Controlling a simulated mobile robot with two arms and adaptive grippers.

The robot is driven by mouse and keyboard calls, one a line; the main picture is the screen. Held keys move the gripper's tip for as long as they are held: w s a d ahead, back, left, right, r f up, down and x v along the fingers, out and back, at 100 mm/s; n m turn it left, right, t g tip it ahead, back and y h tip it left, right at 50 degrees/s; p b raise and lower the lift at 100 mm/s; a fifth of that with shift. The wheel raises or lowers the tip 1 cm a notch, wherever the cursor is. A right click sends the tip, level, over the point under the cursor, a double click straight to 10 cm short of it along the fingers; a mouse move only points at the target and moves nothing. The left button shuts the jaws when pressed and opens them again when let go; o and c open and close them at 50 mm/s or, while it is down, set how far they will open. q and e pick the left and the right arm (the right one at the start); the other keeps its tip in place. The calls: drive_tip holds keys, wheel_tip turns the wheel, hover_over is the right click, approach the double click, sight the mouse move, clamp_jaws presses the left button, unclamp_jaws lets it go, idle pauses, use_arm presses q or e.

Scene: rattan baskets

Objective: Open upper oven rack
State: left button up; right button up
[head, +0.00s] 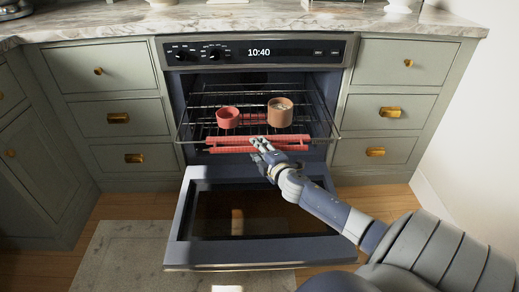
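The oven (168,85) stands open, with its door (340,248) folded down toward me. The upper oven rack (325,118) is a wire rack that reaches forward out of the oven opening. A red strip (225,140) runs along its front edge, and a second red strip (228,150) shows just below. A small red cup (227,118) and a brown pot (280,113) stand on the rack. My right gripper (262,148) is at the middle of the rack's front edge, over the red strips; its grip and contact are too small to tell. My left gripper is out of view.
Grey-green drawers with brass handles flank the oven on the left (115,105) and right (395,100). A marble counter (250,20) runs above. A pale rug (120,255) lies on the wooden floor. A white wall (465,140) bounds the right side.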

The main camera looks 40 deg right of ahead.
drive_tip(key=shift+s, duration=0.1)
drive_tip(key=v, duration=1.1)
drive_tip(key=shift+s+a+r, duration=0.2)
drive_tip(key=shift+s, duration=0.15)
idle(0.4)
